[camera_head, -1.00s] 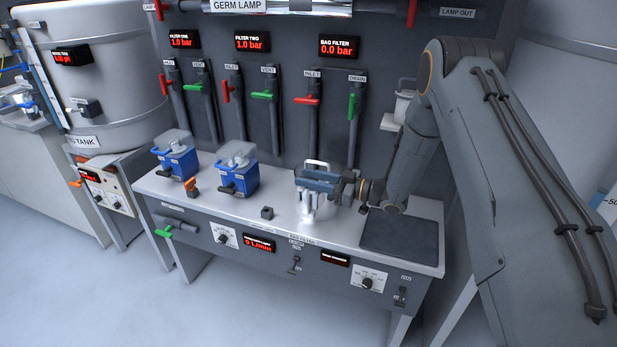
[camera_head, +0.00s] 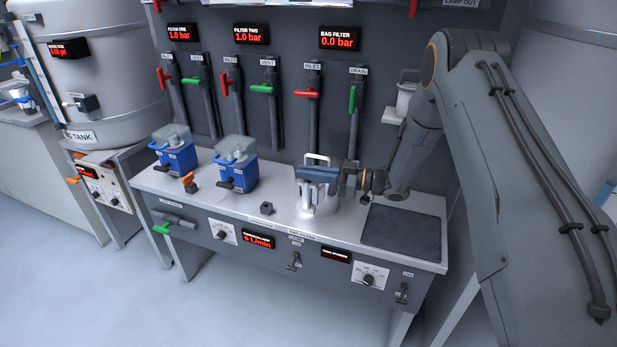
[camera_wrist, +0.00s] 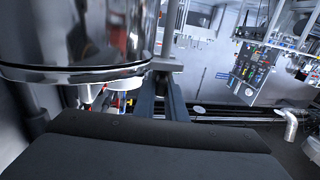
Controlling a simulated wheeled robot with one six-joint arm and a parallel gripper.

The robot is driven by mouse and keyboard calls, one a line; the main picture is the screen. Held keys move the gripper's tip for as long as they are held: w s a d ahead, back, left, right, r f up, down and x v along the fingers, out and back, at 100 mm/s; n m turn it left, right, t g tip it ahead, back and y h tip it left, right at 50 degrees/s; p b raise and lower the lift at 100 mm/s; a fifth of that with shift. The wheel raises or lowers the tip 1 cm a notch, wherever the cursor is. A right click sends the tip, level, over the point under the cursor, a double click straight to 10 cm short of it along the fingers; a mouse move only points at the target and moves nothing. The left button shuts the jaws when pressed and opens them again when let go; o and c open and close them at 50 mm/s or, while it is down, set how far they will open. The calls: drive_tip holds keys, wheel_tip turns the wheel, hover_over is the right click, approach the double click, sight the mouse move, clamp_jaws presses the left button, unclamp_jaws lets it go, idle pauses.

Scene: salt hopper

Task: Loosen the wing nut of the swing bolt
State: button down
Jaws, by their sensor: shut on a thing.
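The steel bag filter housing (camera_head: 318,205), with a light loop handle on top, stands on the bench. My gripper (camera_head: 318,175) reaches in from the right, level with the upper part of this housing. In the wrist view my two dark fingers (camera_wrist: 163,98) point away beside the shiny housing (camera_wrist: 75,45). They are shut on a small grey metal piece at the housing's side, which I take for the wing nut (camera_wrist: 167,65). The fingers hide most of the wing nut and the swing bolt.
Two blue-based filter units (camera_head: 236,165) stand left on the bench (camera_head: 285,215). A dark mat (camera_head: 405,228) lies at right. Behind are pipes with red and green valve handles (camera_head: 306,93). The bag filter display (camera_head: 339,38) reads 0.0 bar.

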drive_tip(key=n+g+b, duration=0.1)
drive_tip(key=g+b, duration=0.1)
drive_tip(key=n+g+b, duration=0.1)
drive_tip(key=g+b, duration=0.1)
drive_tip(key=n+g+b, duration=0.1)
drive_tip(key=b, duration=0.1)
drive_tip(key=shift+w+f+n+g+b, duration=0.2)
drive_tip(key=shift+f+n+g+b, duration=0.1)
drive_tip(key=shift+n+g, duration=0.1)
drive_tip(key=n+g+b, duration=0.1)
drive_tip(key=g+b, duration=0.1)
drive_tip(key=n+g+b, duration=0.1)
drive_tip(key=g+b, duration=0.1)
drive_tip(key=b, duration=0.1)
drive_tip(key=shift+s+r+n+h, duration=0.1)
drive_tip(key=shift+n+h, duration=0.2)
drive_tip(key=shift+n, duration=0.1)
drive_tip(key=shift+r+n+g+b, duration=0.1)
drive_tip(key=shift+n+g+b, duration=0.2)
drive_tip(key=shift+g+b, duration=0.25)
drive_tip(key=shift+r+g+h, duration=0.1)
drive_tip(key=shift+g+h, duration=0.15)
drive_tip(key=shift+h, duration=0.05)
drive_tip(key=c, duration=1.8)
unclamp_jaws()
drive_tip(key=shift+s, duration=0.1)
drive_tip(key=shift+r+p, duration=0.15)
drive_tip(key=shift+p, duration=0.25)
